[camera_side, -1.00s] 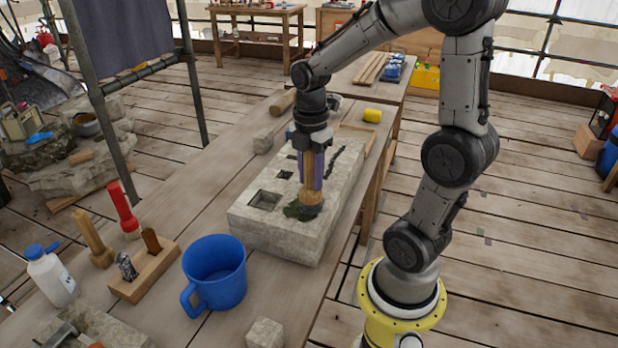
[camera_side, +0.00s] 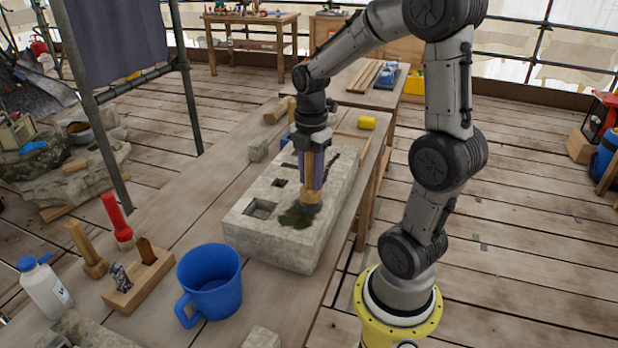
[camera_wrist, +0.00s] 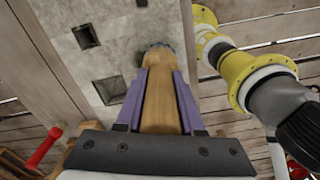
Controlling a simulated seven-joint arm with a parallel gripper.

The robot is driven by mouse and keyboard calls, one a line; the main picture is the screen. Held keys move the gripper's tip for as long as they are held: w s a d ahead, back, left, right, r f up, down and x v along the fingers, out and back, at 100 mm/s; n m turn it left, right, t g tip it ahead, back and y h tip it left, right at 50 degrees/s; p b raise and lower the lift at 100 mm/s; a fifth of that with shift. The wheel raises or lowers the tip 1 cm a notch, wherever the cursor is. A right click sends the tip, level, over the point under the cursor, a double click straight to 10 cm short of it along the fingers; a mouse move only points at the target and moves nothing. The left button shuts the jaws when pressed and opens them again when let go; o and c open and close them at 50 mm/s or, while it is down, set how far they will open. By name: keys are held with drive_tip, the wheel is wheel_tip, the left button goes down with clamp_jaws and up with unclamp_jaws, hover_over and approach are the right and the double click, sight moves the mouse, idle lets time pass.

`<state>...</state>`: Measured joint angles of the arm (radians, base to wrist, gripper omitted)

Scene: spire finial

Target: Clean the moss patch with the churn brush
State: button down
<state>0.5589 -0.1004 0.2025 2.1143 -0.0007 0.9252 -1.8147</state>
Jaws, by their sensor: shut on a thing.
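My gripper (camera_side: 313,172) is shut on the wooden handle of the churn brush (camera_side: 312,192), which stands upright with its head down on the stone block (camera_side: 275,246). The brush head meets the dark green moss patch (camera_side: 293,217) on the block's top, at the patch's right side. In the wrist view, the brush handle (camera_wrist: 158,103) lies between the purple finger pads (camera_wrist: 160,110), and its head is at the far end against the stone. The moss there is mostly hidden by the brush; only a dark smudge shows beside it.
The block has square sockets (camera_side: 259,209) in its top. On the bench are a blue mug (camera_side: 212,285), a wooden tool holder (camera_side: 139,280), a red torch-like tool (camera_side: 117,220), a white bottle (camera_side: 45,288) and a yellow cylinder (camera_side: 367,123).

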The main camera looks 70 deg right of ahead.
drive_tip(key=shift+d, duration=0.7)
drive_tip(key=shift+w, duration=0.75)
drive_tip(key=shift+a, duration=0.1)
drive_tip(key=shift+a+f, duration=0.1)
drive_tip(key=shift+a, duration=1.4)
drive_tip(key=shift+a, duration=0.1)
drive_tip(key=shift+a, duration=1.4)
